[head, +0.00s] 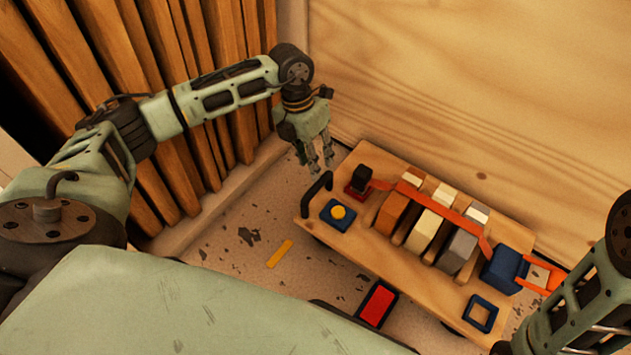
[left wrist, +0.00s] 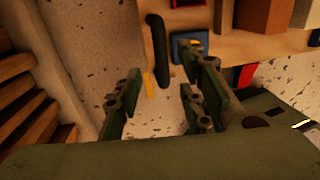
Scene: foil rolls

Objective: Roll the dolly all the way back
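The dolly is a low wooden platform (head: 375,246) that stands on the speckled floor along the plywood wall. It has a black handle (head: 317,194) at its left end, which also shows in the left wrist view (left wrist: 158,50). Several blocks, brown, cream and grey, sit on it under an orange strap (head: 440,210). My left gripper (head: 321,168) is above the floor just beyond the handle's upper left, apart from it. In the left wrist view its fingers (left wrist: 160,100) are spread and empty. My right arm shows at the lower right, but its gripper is outside the picture.
A slatted wooden wall (head: 190,120) stands at the left and a plywood wall (head: 480,80) at the back. A yellow strip (head: 280,253) lies on the floor left of the dolly. A red-topped dark block (head: 377,304) is at the dolly's near side.

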